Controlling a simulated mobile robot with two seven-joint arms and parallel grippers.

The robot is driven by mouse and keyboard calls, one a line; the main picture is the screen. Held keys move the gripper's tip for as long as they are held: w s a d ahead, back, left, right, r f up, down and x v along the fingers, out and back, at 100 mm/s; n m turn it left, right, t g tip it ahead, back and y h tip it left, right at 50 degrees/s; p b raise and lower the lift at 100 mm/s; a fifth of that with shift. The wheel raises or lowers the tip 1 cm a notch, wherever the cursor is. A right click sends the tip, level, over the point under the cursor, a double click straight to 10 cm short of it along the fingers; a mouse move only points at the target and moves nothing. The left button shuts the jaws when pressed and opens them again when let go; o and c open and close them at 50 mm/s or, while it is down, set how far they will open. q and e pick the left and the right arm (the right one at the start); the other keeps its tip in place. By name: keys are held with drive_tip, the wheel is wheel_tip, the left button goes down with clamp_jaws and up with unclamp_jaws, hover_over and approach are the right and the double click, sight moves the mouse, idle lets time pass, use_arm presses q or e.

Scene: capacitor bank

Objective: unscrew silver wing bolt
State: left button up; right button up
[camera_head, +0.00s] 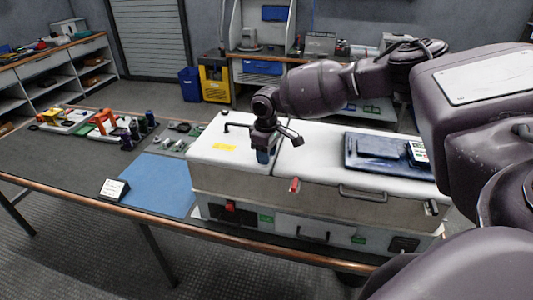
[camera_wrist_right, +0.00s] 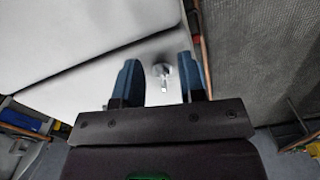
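The silver wing bolt (camera_wrist_right: 162,71) shows in the right wrist view on a white surface of the capacitor bank. It is hidden behind my gripper or too small to tell in the head view. The white bank (camera_head: 330,150) stands on the table. My right gripper (camera_head: 263,157) points down at its top, left of the middle. In the wrist view, the blue fingers of the right gripper (camera_wrist_right: 161,68) are open, one on each side of the bolt in the picture, with gaps between. I cannot tell how high above the bolt the fingertips are. My left gripper is not in view.
A dark blue case (camera_head: 375,152) lies on the bank's right top. A blue mat (camera_head: 160,186) and a small sign (camera_head: 114,189) lie to the left, with tools (camera_head: 105,122) farther back. A red latch (camera_head: 294,185) and a dark handle (camera_head: 362,193) are on the bank's front.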

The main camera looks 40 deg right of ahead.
drive_tip(key=shift+r, duration=0.15)
use_arm(q)
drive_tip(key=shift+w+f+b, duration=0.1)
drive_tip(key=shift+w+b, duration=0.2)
drive_tip(key=shift+b, duration=0.2)
use_arm(e)
wheel_tip(320, 180, up, 11)
drive_tip(key=shift+f, duration=0.2)
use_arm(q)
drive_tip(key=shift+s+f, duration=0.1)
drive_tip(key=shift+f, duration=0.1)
